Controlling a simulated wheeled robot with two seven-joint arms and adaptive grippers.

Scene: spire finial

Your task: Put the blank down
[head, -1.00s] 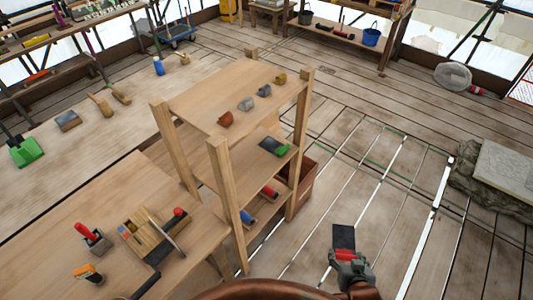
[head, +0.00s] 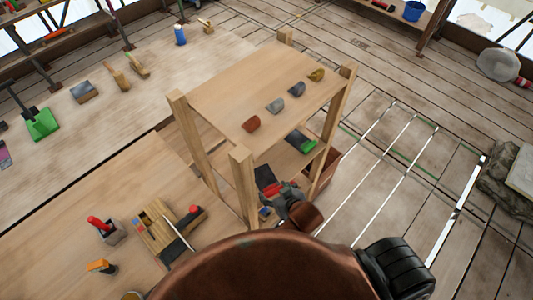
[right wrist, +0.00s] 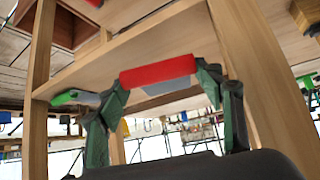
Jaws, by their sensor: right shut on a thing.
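The blank, a dark flat piece with a red bar (head: 265,177), is in my right gripper (head: 277,191) at the near open side of the wooden rack (head: 225,93). In the right wrist view its red bar (right wrist: 158,72) lies across between the two fingers of my right gripper (right wrist: 160,84), with a grey plate behind it. The fingers are shut on the bar's ends. A wooden shelf board (right wrist: 120,52) is close by; whether the blank touches it I cannot tell. My left gripper does not show.
On the rack's top lie a red-brown piece (head: 251,124), two grey pieces and a yellow one (head: 317,75). A green and dark piece (head: 301,141) lies on a shelf below. Rack posts (head: 242,185) stand close to my gripper. A tool block (head: 168,226) stands on the left bench.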

